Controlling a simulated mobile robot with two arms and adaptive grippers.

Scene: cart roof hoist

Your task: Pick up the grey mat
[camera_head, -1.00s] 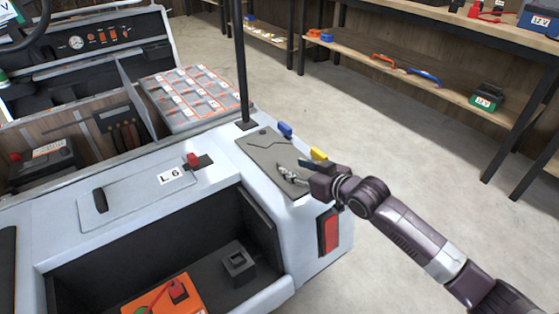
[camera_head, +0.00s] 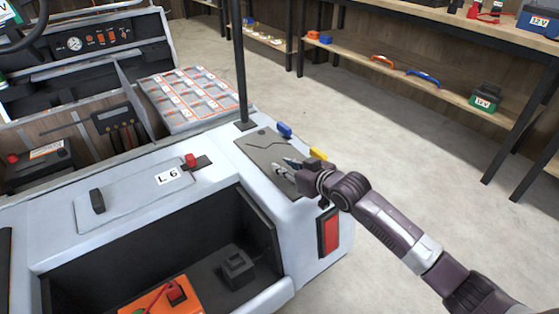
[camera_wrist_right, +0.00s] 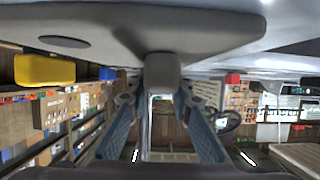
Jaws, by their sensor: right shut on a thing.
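The grey mat (camera_head: 262,150) lies on the rear corner of the white cart, with a dark round spot near its far end. It also fills much of the top of the right wrist view (camera_wrist_right: 130,30), where a grey tab (camera_wrist_right: 163,73) stands out from it. My right gripper (camera_head: 284,168) is at the mat's near right part, its fingers shut on the mat, apparently at this tab. The fingers hide part of the mat. In the head view I see no clear gap under the mat. My left gripper is not in view.
A yellow block (camera_head: 318,154) and a blue block (camera_head: 285,130) sit along the cart's right edge. A black post (camera_head: 240,70) rises behind the mat. A red tail light (camera_head: 330,232) is below. The floor (camera_head: 400,140) to the right is clear.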

